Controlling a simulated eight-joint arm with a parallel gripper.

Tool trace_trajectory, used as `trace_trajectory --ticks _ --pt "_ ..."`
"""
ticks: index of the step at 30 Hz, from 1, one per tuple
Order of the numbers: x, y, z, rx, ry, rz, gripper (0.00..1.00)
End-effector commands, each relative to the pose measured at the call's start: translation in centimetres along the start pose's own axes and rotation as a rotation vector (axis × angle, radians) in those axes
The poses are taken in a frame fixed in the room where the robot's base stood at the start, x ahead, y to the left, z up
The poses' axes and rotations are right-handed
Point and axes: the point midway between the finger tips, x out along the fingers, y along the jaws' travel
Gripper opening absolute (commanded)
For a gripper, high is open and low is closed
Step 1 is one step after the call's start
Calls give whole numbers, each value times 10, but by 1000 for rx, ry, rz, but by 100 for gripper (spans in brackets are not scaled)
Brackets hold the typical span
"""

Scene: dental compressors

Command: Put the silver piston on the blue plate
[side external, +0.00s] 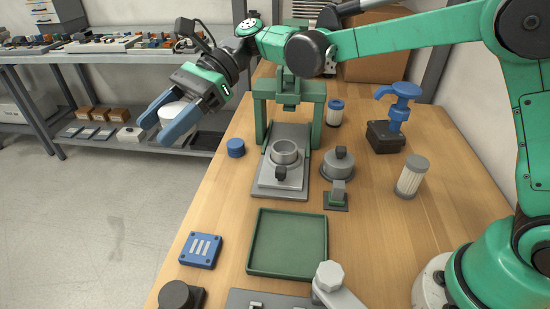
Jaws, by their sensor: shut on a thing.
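My gripper (160,128) is raised at the upper left, out beyond the table's left edge. Its blue fingers are shut on a pale, rounded thing that looks like the silver piston (178,115); the fingers partly hide it. The blue plate (201,249) is a small square block with pale bars on its top and dark spots at its corners. It lies flat near the table's left edge, well below my gripper in the picture, and nothing rests on it.
A green tray (288,267) lies empty right of the plate. A green press frame (262,115) with a grey base, a blue cap (236,147), a grey lidded pot (338,164), a blue pump (387,135) and a pale filter cylinder (411,176) stand farther back. Grey shelving (90,58) is behind.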

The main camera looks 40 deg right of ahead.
Motion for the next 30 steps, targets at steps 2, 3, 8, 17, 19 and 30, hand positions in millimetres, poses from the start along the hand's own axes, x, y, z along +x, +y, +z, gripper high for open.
trace_trajectory --ticks 2,3,8,17,19,30 --pt "17 18 12 -36 -1 87 0" --pt "22 25 15 -51 -1 121 0" --pt "38 38 10 -78 -2 189 0" --pt "71 38 -69 -79 -2 190 0" --pt "78 39 -87 -79 -2 189 0" --pt "97 39 -133 -78 -2 188 0"
